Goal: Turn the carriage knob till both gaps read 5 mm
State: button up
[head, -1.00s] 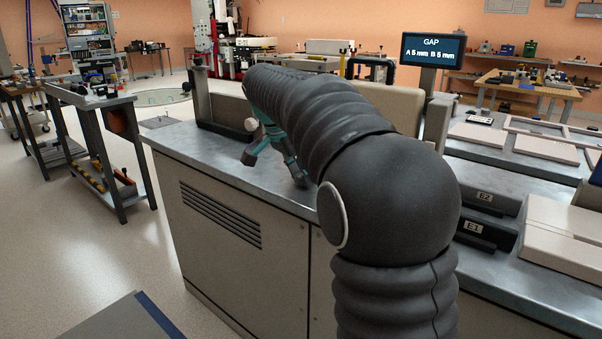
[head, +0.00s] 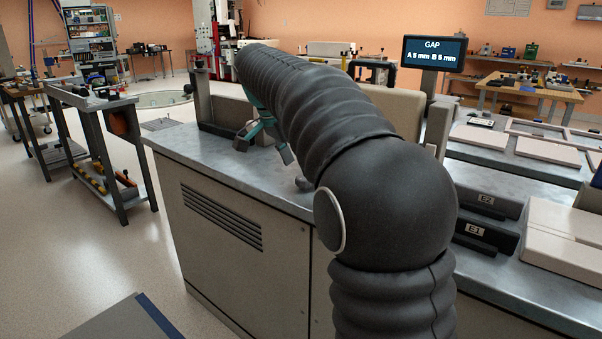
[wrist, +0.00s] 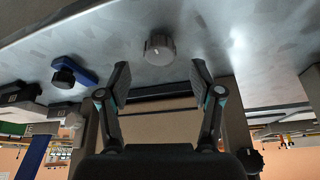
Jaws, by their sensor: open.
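The gap display (head: 433,53) stands on a post behind the bench and appears to read A 5 mm, B 5 mm. A round grey knob (wrist: 159,50) with a pale mark sits on the metal surface in the wrist view. A grey knob-like shape (head: 303,184), probably the same one, shows at the edge of my arm in the head view. My gripper (wrist: 160,68) is open and empty, its fingers apart on either side of the line to the knob and not touching it. In the head view my teal gripper (head: 263,142) is partly hidden by my arm.
A blue part with a black knob (wrist: 64,75) lies left of the grey knob in the wrist view. Flat panels (head: 545,150) and blocks labelled E1 and E2 (head: 480,215) are on the right. A trolley (head: 100,98) stands left, with open floor before it.

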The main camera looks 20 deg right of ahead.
jog(key=w+v, duration=0.1)
jog(key=v, duration=0.6)
jog(key=shift+s+r, duration=0.35)
jog(key=shift+s, duration=0.2)
jog(key=shift+a, duration=0.1)
jog(key=s+a+f+n+t+y, duration=0.1)
jog(key=s+f+n+t+y, duration=0.1)
jog(key=s+f+n, duration=0.5)
jog(key=s+a+f+n+t+y, duration=0.1)
jog(key=s+f+n, duration=0.6)
jog(key=s+f, duration=0.8)
jog(key=s+t+y, duration=0.1)
jog(key=s, duration=0.6)
jog(key=shift+f, duration=0.15)
jog(key=shift+s, duration=0.1)
